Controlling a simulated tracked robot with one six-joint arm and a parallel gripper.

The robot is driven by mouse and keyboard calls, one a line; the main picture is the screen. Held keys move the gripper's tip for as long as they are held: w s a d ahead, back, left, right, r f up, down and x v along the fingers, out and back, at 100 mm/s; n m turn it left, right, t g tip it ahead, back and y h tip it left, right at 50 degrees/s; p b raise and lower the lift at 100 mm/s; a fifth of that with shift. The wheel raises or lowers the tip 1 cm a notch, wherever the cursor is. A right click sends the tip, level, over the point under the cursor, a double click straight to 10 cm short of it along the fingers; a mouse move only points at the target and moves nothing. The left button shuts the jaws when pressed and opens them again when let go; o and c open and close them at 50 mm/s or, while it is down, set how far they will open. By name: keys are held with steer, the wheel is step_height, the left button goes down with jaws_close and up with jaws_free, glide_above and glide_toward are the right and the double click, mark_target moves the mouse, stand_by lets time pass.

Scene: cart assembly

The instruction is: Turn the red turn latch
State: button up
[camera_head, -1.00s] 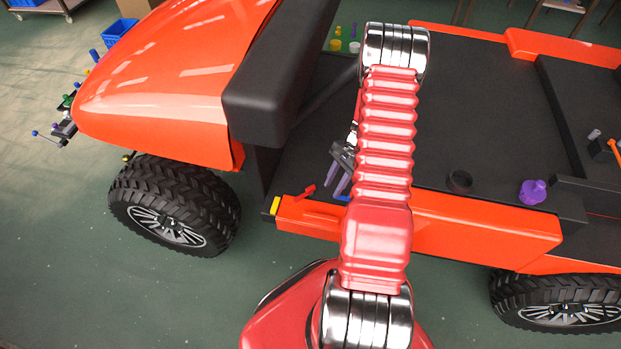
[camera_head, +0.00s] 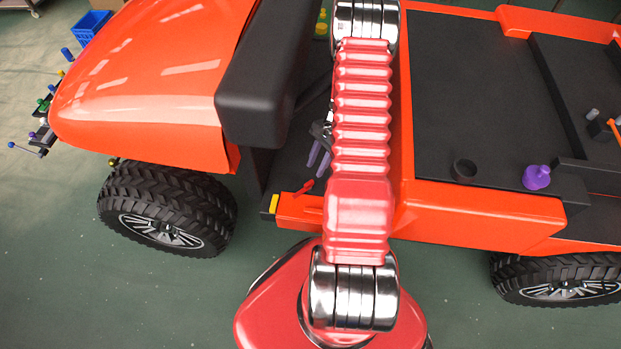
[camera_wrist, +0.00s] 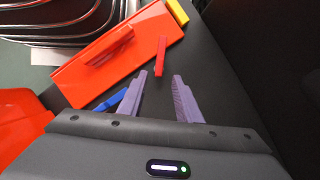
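The red turn latch (camera_head: 304,188) is a small red bar at the left end of the orange side panel (camera_head: 480,212), beside a yellow block (camera_head: 273,204). In the wrist view the latch (camera_wrist: 161,57) stands just ahead of my fingertips, roughly in line with the gap between them. My gripper (camera_wrist: 159,77) has two purple fingers spread apart, with nothing between them. In the head view my gripper (camera_head: 317,168) is just above and right of the latch, partly hidden by my red arm. I see no contact with the latch.
A red raised handle (camera_wrist: 110,46) lies on the orange panel, left of the latch. A blue piece (camera_wrist: 112,100) is beside the left finger. A black seat-like block (camera_head: 262,95) rises nearby. A black ring (camera_head: 465,170) and purple knob (camera_head: 537,177) stand farther right.

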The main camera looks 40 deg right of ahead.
mark_target(309, 183)
steer(key=shift+x, duration=3.75)
steer(key=shift+s, duration=0.1)
steer(key=shift+c, duration=0.4)
jaws_close()
